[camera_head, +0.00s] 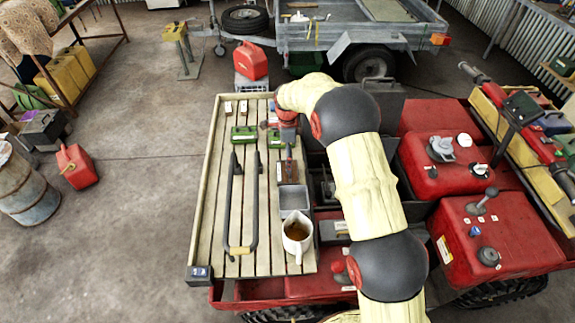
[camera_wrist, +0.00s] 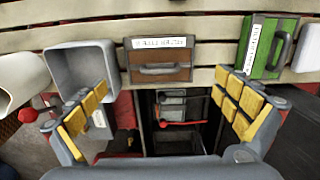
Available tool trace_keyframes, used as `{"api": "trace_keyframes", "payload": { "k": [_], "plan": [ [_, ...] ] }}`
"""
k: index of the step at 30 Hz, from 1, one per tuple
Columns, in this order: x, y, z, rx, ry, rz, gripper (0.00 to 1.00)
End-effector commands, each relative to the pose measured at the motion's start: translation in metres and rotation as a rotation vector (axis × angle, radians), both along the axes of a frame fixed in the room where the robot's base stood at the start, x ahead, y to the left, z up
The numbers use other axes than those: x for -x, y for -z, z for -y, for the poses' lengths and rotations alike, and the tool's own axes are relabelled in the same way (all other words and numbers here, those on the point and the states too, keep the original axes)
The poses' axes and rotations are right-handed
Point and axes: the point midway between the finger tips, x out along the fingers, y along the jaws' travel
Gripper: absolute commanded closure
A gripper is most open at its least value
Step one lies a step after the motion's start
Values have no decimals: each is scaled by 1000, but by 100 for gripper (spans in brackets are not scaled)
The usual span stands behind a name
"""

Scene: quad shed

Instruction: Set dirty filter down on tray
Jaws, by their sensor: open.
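A brown block with a handle and a white label (camera_wrist: 160,62) rests at the edge of the pale wooden slats in the wrist view; the label is too blurred to read. It looks like the dirty filter, but I cannot be sure. It also shows in the head view (camera_head: 288,172). A grey open tray (camera_wrist: 62,66) sits to its left, apart from it, and looks empty. In the head view the tray (camera_head: 294,197) lies just below the brown block. My gripper (camera_wrist: 161,86) is open, its yellow-padded fingers spread on either side of the block, with nothing held between them.
Green labelled boxes (camera_wrist: 262,48) (camera_head: 243,134) lie near the block. A white jug with brown liquid (camera_head: 297,238) stands near the tray. A dark open compartment with red levers (camera_wrist: 180,105) lies below the slats. A long black bar (camera_head: 229,200) lies on the left slats.

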Motion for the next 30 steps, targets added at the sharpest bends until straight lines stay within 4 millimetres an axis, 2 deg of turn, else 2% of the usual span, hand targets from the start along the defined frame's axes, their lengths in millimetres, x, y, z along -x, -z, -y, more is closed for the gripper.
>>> {"api": "trace_keyframes", "payload": {
  "k": [1,6,17,20,23,30],
  "plan": [
    [0,-10,0,0,0,2,0],
    [0,-31,0,0,0,0,0],
    [2,-46,2,-1,-12,5,0],
    [8,-67,8,-4,-56,22,0],
    [20,-100,18,-6,-131,48,0],
    [67,-181,46,3,-355,118,0]
  ]
}}
